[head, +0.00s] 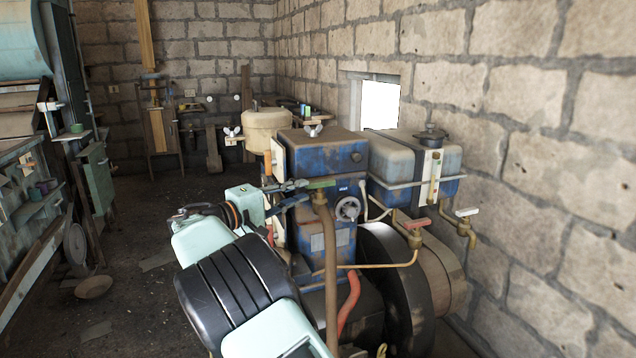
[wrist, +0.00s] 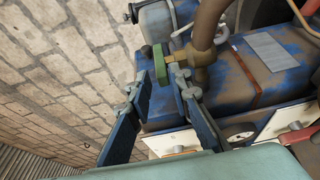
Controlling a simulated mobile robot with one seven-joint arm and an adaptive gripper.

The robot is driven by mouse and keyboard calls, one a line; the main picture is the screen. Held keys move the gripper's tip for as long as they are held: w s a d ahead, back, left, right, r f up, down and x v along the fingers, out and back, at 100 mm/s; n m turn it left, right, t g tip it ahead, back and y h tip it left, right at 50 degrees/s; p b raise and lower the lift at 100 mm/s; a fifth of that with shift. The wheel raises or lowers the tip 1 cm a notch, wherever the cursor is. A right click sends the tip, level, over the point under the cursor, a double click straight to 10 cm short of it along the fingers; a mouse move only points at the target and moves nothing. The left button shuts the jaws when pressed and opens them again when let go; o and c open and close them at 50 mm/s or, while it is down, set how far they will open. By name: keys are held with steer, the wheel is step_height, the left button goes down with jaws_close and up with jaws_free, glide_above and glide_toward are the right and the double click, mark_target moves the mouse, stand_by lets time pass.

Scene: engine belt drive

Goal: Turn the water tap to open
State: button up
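A tap with a green handle (head: 321,184) tops a thick brown vertical pipe (head: 330,260) in front of the blue engine. No label shows that it is the water tap. My gripper (head: 304,191) reaches it from the left. In the wrist view, the green handle (wrist: 160,65) lies between the two blue fingertips of my gripper (wrist: 161,78). The fingers stand apart, with a gap showing beside the handle, and nothing is clamped. Whether one fingertip touches the handle, I cannot tell.
A red-handled tap (head: 418,225) and a white-handled tap (head: 466,213) stand to the right. The blue engine block (head: 322,155), a grey-blue tank (head: 410,160) and a dark flywheel (head: 385,290) crowd the space. A stone wall (head: 560,180) bounds the right. Open floor (head: 150,225) lies left.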

mark_target(320, 181)
steer(key=p+x, duration=0.1)
steer(key=x, duration=0.7)
steer(key=shift+a+f, duration=0.1)
steer(key=shift+c, duration=0.3)
jaws_close()
